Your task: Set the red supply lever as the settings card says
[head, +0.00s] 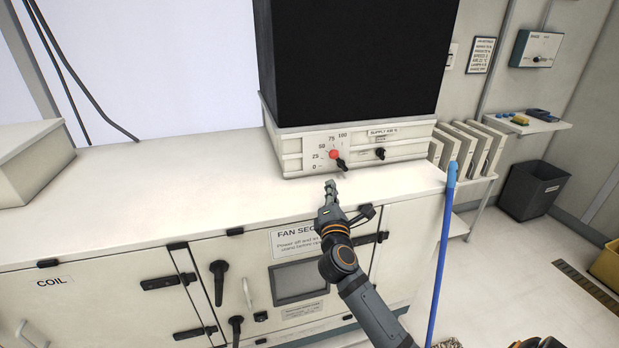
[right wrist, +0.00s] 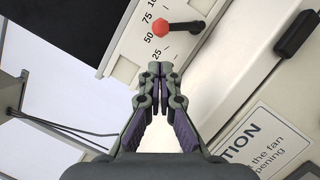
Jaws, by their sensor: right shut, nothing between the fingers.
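The red supply lever (head: 334,155) is on the front of the pale supply box on the bench, with a red knob and a black arm. Its red knob lies between the 50 and 75 marks. It also shows at the top of the right wrist view (right wrist: 160,27). The settings card (head: 481,55) hangs on the back wall; its text is too small to read surely. My right gripper (head: 330,186) is shut and empty, just in front of and below the lever, apart from it. Its fingertips (right wrist: 160,70) point toward the scale. My left gripper is not in view.
A small black knob (head: 380,153) sits on the same panel, right of the lever. A blue pole (head: 441,250) stands upright at the bench's right end. Black door handles (head: 219,280) jut from the front below.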

